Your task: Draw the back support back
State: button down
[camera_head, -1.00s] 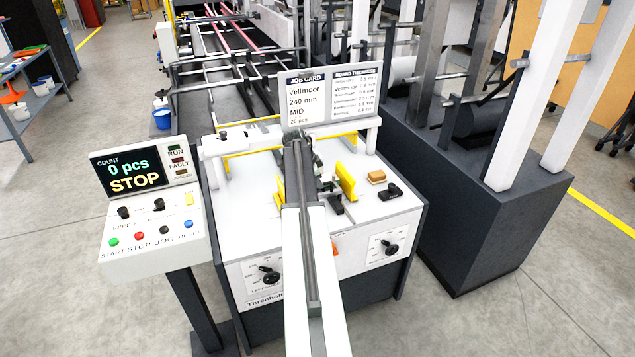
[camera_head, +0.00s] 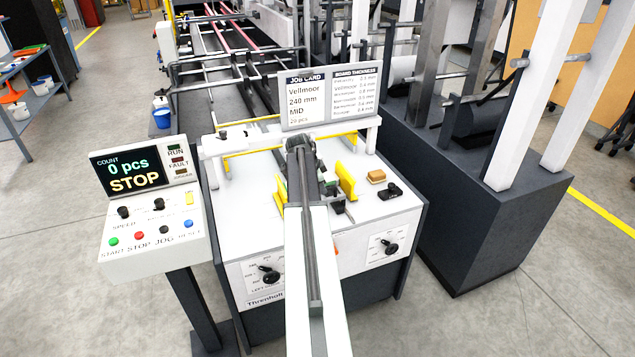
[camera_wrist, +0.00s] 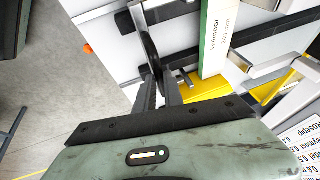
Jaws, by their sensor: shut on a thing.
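In the wrist view my gripper (camera_wrist: 158,84) is shut on a dark, narrow upright piece (camera_wrist: 149,48), which looks like the back support. The fingers hide part of it. A white and green carton stack marked Vellmoor (camera_wrist: 217,38) stands beside it, apart from the fingers. In the head view my arm covers most of the feeder's middle, and the fingertips are hidden behind it. A small black block (camera_head: 338,208) shows just right of the arm on the white feeder table (camera_head: 243,185).
Yellow side guides stand left (camera_head: 280,190) and right (camera_head: 347,181) of my arm. A white crossbar (camera_head: 228,144) and the job card board (camera_head: 303,100) stand behind. A tan block (camera_head: 377,176) lies at right. The control panel (camera_head: 150,220) reads STOP.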

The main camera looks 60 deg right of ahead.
jog(key=s+a, duration=0.5)
jog(key=s, duration=0.2)
jog(key=c, duration=1.5)
grip_release()
jog(key=shift+a, duration=0.1)
jog(key=shift+o, duration=0.2)
jog(key=p+v, duration=0.7)
jog(key=shift+r, duration=0.4)
